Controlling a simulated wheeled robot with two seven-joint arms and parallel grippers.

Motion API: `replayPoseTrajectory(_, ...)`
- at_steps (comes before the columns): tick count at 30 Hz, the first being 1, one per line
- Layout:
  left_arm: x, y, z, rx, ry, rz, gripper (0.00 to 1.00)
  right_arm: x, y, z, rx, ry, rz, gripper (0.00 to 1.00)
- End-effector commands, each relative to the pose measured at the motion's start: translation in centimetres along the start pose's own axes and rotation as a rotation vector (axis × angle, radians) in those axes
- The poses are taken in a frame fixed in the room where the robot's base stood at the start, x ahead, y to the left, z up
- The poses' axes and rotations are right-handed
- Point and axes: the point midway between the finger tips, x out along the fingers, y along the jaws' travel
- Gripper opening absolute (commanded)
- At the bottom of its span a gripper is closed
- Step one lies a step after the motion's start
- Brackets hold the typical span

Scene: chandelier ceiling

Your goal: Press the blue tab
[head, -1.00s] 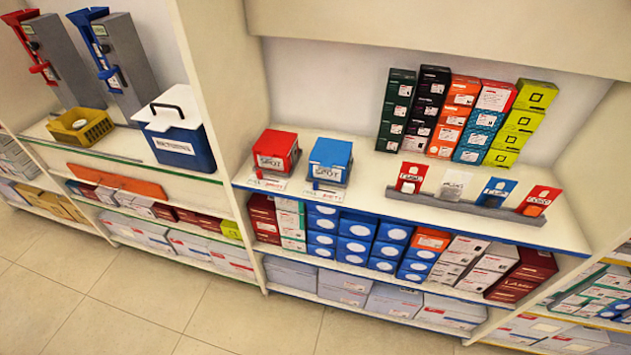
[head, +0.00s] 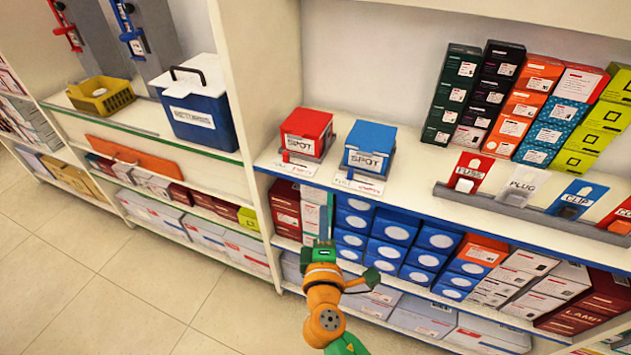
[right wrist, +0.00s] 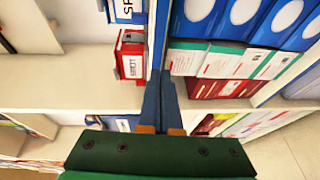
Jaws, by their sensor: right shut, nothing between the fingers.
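A blue card labelled CLIP (head: 577,199) stands at the right in a grey rail, beside a red FUSE card (head: 469,172), a white PLUG card (head: 523,185) and an orange-red card (head: 619,216) cut by the picture edge. A blue SPOT box (head: 368,148) sits on the same shelf, right of a red SPOT box (head: 305,134). My right gripper (head: 328,203) is shut and empty, in front of the shelf edge below the SPOT boxes, well left of the CLIP card. Its closed fingers (right wrist: 161,85) also show in the right wrist view. My left gripper is out of view.
Dark, orange, teal and lime boxes (head: 530,100) stand behind the cards. Blue boxes with white discs (head: 388,228) fill the shelf below. A blue-and-white cooler (head: 197,110) and yellow basket (head: 101,96) stand left of the upright panel (head: 255,110). The tiled floor (head: 110,290) is clear.

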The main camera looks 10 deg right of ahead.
Motion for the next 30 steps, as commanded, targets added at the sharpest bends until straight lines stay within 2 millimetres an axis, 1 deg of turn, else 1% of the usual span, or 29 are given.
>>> replayPoseTrajectory(1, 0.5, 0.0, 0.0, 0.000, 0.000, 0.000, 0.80, -0.1, 1.1, 0.1, -0.005, -0.013, 0.042, 0.00)
replayPoseTrajectory(3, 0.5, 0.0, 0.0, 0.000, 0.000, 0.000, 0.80, -0.2, 2.5, 0.3, -0.012, -0.027, 0.080, 0.00)
replayPoseTrajectory(5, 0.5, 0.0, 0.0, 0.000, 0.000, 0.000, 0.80, -0.2, 3.0, 0.3, -0.016, -0.033, 0.093, 0.00)
replayPoseTrajectory(13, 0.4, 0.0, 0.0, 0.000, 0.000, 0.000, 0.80, -0.2, 3.1, 0.4, -0.017, -0.033, 0.092, 0.00)
replayPoseTrajectory(16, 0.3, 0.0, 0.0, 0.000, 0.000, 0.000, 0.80, 0.4, 3.2, 0.3, -0.018, -0.032, 0.093, 0.00)
replayPoseTrajectory(20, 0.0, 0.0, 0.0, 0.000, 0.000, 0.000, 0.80, 2.7, 3.5, 0.5, -0.017, -0.033, 0.094, 0.00)
replayPoseTrajectory(30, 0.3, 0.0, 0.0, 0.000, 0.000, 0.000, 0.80, 10.1, 3.9, 0.7, -0.017, -0.034, 0.091, 0.00)
